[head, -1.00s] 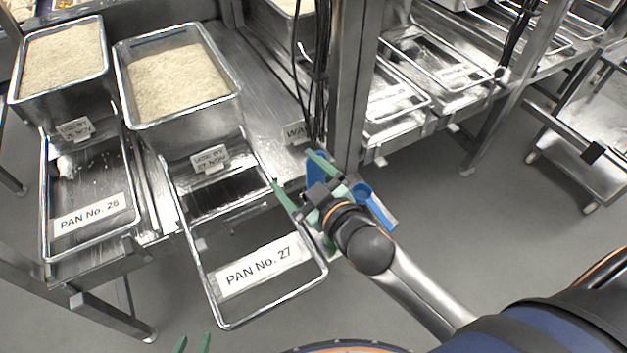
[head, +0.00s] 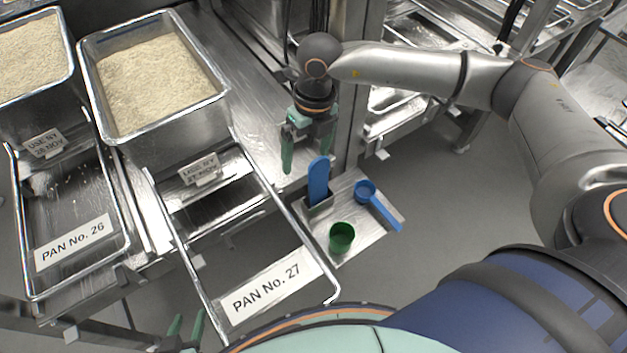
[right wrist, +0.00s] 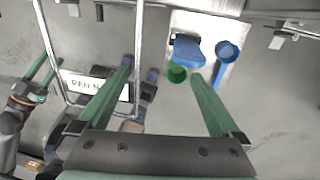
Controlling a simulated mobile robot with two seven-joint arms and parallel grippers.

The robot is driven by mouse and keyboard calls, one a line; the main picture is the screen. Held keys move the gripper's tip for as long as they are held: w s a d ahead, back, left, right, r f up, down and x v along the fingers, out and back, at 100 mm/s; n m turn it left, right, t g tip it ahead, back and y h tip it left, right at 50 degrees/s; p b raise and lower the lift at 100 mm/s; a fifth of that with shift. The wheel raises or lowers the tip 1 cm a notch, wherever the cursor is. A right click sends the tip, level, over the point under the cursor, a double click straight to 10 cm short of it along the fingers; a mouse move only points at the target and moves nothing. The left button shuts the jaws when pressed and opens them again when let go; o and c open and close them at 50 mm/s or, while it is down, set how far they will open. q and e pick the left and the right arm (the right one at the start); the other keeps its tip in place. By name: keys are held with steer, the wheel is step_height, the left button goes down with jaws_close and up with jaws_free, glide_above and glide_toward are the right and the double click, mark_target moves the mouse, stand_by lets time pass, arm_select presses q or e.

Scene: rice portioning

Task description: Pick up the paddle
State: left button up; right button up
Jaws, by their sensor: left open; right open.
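The blue paddle (head: 318,180) stands upright in a small metal holder (head: 319,207) on a steel shelf plate. It also shows in the right wrist view (right wrist: 187,48). My right gripper (head: 307,160) points down with its green fingers spread, above and slightly behind the paddle in the head view. It is empty. In the right wrist view the paddle lies beyond the open fingertips (right wrist: 162,70), nearer the right finger. My left gripper (head: 187,323) is open and low at the bottom edge of the head view, far from the paddle.
A green cup (head: 341,237) and a blue scoop (head: 366,191) sit on the plate (head: 352,256) close to the paddle. Two rice pans (head: 165,138) and the empty PAN No. 27 frame (head: 206,303) are on the left. A steel post (head: 352,110) rises just behind the plate.

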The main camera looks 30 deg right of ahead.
steer(key=d, duration=0.1)
steer(key=w+d+h, duration=0.1)
steer(key=d, duration=0.1)
steer(key=shift+w+d, duration=0.1)
steer(key=shift+d, duration=0.15)
glide_above(320, 175)
step_height(320, 175, down, 6)
steer(key=shift+w+r+p, duration=0.1)
steer(key=shift+r+p, duration=0.05)
steer(key=shift+p, duration=0.2)
steer(key=shift+f+p, duration=0.4)
steer(key=shift+f, duration=2.7)
steer(key=shift+c, duration=0.2)
steer(key=c, duration=1.4)
